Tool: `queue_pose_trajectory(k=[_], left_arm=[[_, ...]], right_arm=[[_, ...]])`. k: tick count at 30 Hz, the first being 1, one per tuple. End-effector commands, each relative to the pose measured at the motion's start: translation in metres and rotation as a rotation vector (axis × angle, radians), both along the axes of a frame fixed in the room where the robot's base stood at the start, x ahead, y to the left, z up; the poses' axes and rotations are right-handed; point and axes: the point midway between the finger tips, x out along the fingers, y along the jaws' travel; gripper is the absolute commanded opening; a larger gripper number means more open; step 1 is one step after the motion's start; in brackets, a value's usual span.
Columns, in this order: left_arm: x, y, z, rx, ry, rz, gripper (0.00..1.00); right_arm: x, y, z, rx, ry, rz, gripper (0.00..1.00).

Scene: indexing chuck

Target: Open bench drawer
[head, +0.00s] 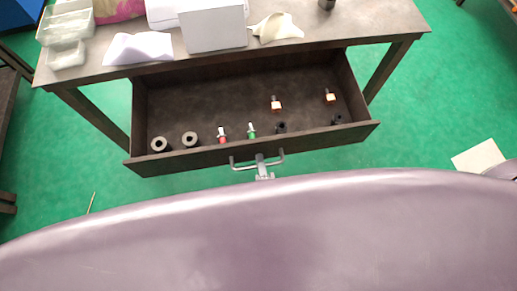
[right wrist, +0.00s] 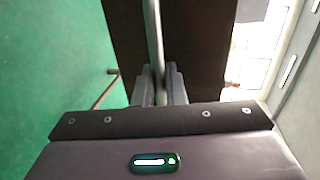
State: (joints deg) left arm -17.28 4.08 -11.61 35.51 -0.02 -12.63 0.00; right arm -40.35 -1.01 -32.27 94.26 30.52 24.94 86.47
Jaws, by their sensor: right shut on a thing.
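The bench drawer (head: 215,100) is pulled out from under the dark bench top, and its inside shows in the head view. Its silver bar handle (head: 240,166) is on the front panel. My right gripper (head: 262,162) is at the middle of this handle and shut on it. In the right wrist view the fingers of the right gripper (right wrist: 159,92) close on the handle bar (right wrist: 153,40), with the dark drawer front (right wrist: 195,40) behind. My left gripper is not in view.
The drawer holds two grey rings (head: 175,143), a red piece (head: 222,136), a green piece (head: 252,130), two orange-and-white pieces (head: 277,104) and small black parts. The bench top (head: 345,22) carries a white box (head: 213,28), clear trays (head: 66,30) and cloths. Green floor (head: 420,110) is open at right.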

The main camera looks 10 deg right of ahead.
Motion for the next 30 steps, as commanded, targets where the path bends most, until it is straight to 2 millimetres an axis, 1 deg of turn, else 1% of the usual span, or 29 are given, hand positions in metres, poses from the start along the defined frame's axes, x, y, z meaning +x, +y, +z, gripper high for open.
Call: queue_pose_trajectory(k=[1, 6, 17, 18, 21, 30], left_arm=[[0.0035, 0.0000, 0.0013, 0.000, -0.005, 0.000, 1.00], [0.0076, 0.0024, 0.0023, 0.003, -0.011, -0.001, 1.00], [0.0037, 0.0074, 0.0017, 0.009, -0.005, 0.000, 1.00], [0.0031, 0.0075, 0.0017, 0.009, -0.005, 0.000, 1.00], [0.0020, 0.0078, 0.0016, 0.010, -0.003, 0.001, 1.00], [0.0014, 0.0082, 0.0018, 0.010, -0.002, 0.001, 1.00]], right_arm=[[-0.0057, -0.0001, -0.0009, 0.000, 0.005, 0.000, 0.00], [-0.0132, -0.0002, -0.0011, -0.001, 0.004, -0.001, 0.00], [-0.0139, -0.0004, -0.0012, -0.001, 0.003, -0.002, 0.00], [-0.0140, -0.0004, -0.0013, -0.001, 0.003, -0.002, 0.13], [-0.0137, -0.0004, -0.0011, -0.001, 0.003, -0.001, 0.25], [-0.0130, -0.0002, -0.0002, 0.000, 0.001, -0.001, 0.25]])
